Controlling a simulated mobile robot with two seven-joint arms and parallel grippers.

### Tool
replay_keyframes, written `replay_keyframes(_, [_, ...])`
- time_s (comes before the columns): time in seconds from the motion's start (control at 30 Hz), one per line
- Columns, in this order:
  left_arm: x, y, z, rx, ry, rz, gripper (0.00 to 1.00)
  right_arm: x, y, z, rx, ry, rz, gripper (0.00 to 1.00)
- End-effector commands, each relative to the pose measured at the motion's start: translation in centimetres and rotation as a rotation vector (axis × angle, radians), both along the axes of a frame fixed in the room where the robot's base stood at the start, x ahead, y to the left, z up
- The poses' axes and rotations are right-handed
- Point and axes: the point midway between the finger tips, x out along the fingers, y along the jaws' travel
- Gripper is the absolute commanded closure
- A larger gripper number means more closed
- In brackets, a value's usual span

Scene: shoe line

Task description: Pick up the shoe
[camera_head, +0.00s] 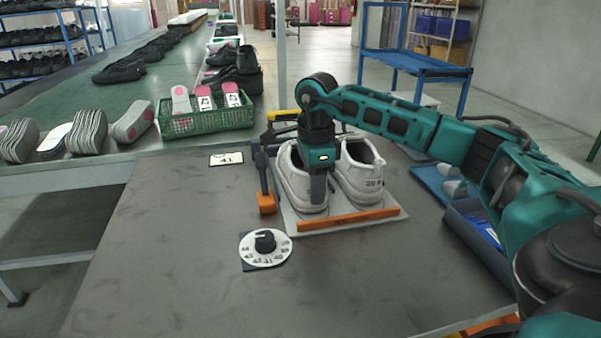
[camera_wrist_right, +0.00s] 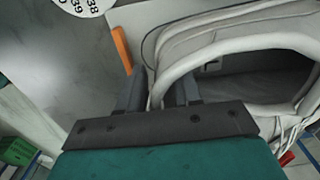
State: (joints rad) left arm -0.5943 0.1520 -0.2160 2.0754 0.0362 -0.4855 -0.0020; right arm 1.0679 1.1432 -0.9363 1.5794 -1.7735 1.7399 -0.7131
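A pair of white shoes stands upright side by side on a light board. The left shoe (camera_head: 299,184) is below my right gripper (camera_head: 318,190), which reaches down at its collar. In the right wrist view, the two dark fingers (camera_wrist_right: 160,90) are close together with the rim of the shoe (camera_wrist_right: 154,96) between them, one finger inside the opening and one outside. They look shut on that rim. The shoe still appears to rest on the board. My left gripper is not in view.
The board (camera_head: 386,214) has an orange front bar (camera_head: 347,219). A dial (camera_head: 265,248) and a card marked 41 (camera_head: 226,159) lie on the grey table. A green basket (camera_head: 210,120) with insoles stands behind. A blue bin (camera_head: 480,238) is at right. The table's left front is clear.

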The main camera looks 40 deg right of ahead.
Motion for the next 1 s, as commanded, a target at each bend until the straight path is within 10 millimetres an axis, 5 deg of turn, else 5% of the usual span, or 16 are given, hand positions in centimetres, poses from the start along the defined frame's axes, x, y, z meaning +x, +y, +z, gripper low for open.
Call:
replay_keyframes(0.33, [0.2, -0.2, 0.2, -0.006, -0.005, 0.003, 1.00, 0.0, 0.0, 0.0, 0.000, 0.000, 0.000, 1.00])
replay_keyframes(1.0, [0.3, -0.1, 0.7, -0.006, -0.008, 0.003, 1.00, 0.1, 0.0, 1.4, 0.001, -0.005, 0.001, 1.00])
